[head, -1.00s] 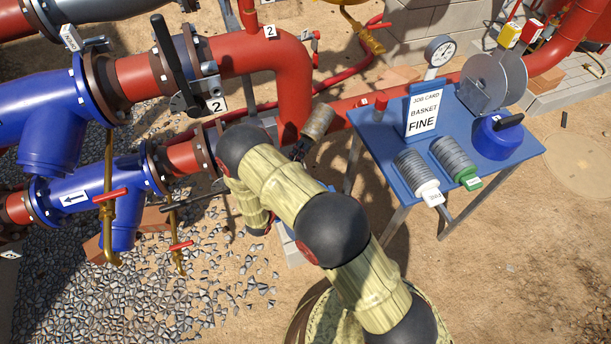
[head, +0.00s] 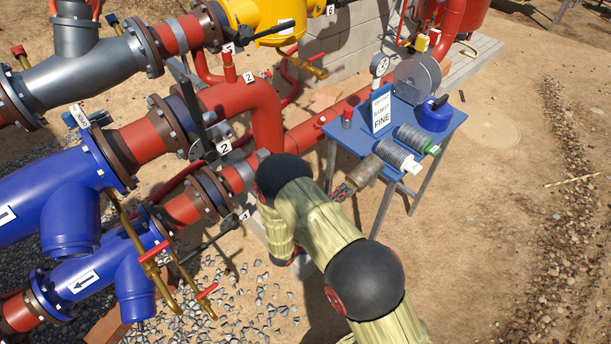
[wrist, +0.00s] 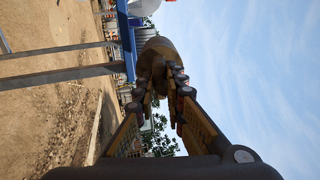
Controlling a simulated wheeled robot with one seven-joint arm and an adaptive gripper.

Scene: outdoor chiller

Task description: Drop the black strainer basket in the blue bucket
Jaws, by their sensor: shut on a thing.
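My gripper (head: 343,191) is shut on a dirty brown-grey cylinder, which I take for the strainer basket (head: 362,172). It is held tilted in the air at the near left edge of the blue table in the head view. In the wrist view the basket (wrist: 157,50) sticks out beyond my gripper (wrist: 160,78), whose fingers close on its near end. The basket looks brown rather than black.
Red and blue pipes (head: 75,205) crowd the left. Ground at right is open.

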